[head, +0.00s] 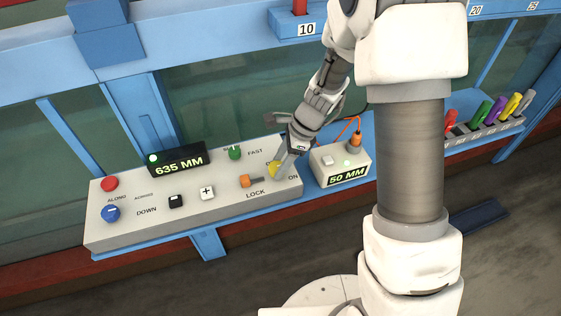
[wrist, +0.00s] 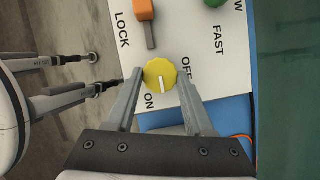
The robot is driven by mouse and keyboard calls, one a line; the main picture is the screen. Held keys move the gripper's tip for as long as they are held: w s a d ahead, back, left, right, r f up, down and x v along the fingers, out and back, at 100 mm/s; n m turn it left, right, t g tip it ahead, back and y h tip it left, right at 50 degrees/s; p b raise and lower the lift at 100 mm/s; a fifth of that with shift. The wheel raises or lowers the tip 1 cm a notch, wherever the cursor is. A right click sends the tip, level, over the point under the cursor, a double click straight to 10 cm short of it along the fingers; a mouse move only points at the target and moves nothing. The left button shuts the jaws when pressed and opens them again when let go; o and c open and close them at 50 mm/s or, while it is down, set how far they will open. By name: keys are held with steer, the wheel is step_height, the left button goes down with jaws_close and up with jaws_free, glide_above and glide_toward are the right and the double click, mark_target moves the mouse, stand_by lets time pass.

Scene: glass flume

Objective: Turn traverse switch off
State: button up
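The yellow round knob (head: 273,170) with the ON and OFF labels sits at the right end of the grey control panel (head: 225,208). In the wrist view the yellow knob (wrist: 160,74) has a white pointer mark, directed down the picture and nearer ON than OFF. My gripper (wrist: 160,70) is over the knob, one finger on each side. The fingers look open around it, with narrow gaps; contact is hard to tell. In the head view my gripper (head: 283,158) partly hides the OFF label and the knob's upper side.
An orange lever (head: 246,181) marked LOCK and a green knob (head: 235,152) marked FAST are close by. Red (head: 110,183) and blue (head: 111,213) knobs sit at the panel's left. A small box (head: 340,165) reading 50 MM, with an orange cable, stands just right of the panel.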

jaws_close()
steer(key=shift+w+n, duration=0.1)
steer(key=shift+n, duration=0.3)
steer(key=n+g, duration=0.1)
steer(key=n, duration=0.1)
steer(key=n+p, duration=0.1)
steer(key=n, duration=0.1)
steer(key=shift+w+g+h, duration=0.15)
steer(key=shift+g+h, duration=0.15)
steer(key=shift+g, duration=0.1)
steer(key=n, duration=0.2)
steer(key=n+g+h, duration=0.1)
steer(key=n, duration=0.1)
steer(key=shift+w+a+n, duration=0.15)
steer(key=shift+n, duration=0.15)
steer(key=n+h, duration=0.1)
steer(key=n, duration=0.1)
steer(key=n+g, duration=0.1)
steer(key=n, duration=0.2)
steer(key=shift+w+a+h, duration=0.1)
steer(key=shift+a+h, duration=0.1)
steer(key=shift+h, duration=0.2)
steer(key=shift+a+n+g+h, duration=0.1)
steer(key=shift+n+g+h, duration=0.35)
steer(key=shift+n, duration=1.25)
steer(key=shift+h, duration=0.25)
